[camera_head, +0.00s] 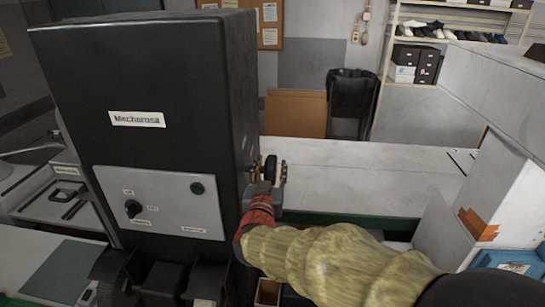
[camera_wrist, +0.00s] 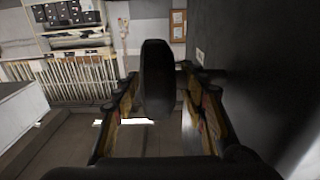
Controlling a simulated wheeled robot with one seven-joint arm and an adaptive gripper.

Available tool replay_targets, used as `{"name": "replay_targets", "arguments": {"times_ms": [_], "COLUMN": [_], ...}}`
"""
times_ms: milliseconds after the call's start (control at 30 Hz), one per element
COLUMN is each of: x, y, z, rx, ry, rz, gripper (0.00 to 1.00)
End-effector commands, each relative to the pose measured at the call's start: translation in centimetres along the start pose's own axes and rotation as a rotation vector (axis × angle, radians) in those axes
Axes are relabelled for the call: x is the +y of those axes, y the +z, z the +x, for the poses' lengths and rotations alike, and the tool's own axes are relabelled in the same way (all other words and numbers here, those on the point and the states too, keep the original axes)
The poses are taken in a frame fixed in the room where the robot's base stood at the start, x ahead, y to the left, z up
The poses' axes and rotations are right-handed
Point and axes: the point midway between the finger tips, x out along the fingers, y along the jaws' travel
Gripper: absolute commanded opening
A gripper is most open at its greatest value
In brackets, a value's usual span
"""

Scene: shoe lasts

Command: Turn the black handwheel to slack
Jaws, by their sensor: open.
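The black handwheel (camera_head: 270,168) sits at the right side of the tall black machine (camera_head: 150,75). In the head view it is small and partly covered by my gripper (camera_head: 269,175). In the wrist view the handwheel (camera_wrist: 157,72) appears edge-on as a dark upright disc between the fingers. My gripper (camera_wrist: 160,85) is open, with one finger on each side of the wheel. In the wrist view a gap shows on the right side of the wheel; I cannot tell whether the left finger touches it. The wheel's markings are not visible.
The machine's front panel (camera_head: 160,180) has a black knob (camera_head: 133,208) and a dark green button (camera_head: 197,188). A pale worktable (camera_head: 370,175) lies behind the arm. A white box-like unit (camera_head: 480,190) stands at right. The machine's dark side (camera_wrist: 255,70) is close on the right in the wrist view.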

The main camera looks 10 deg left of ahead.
Motion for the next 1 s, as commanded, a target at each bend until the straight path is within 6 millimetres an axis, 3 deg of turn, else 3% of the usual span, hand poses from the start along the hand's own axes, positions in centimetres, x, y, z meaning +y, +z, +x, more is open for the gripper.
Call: {"name": "replay_targets", "arguments": {"times_ms": [100, 300, 633, 1000], "x": [0.1, 0.0, 0.0, 0.0], "y": [0.0, 0.0, 0.0, 0.0], "z": [1.9, 3.8, 4.2, 4.2], "rx": [-0.003, -0.001, -0.001, -0.001], "ry": [0.002, 0.001, 0.000, -0.001], "rz": [-0.002, 0.000, 0.000, 0.000], "gripper": [0.42, 0.42, 0.42, 0.22]}}
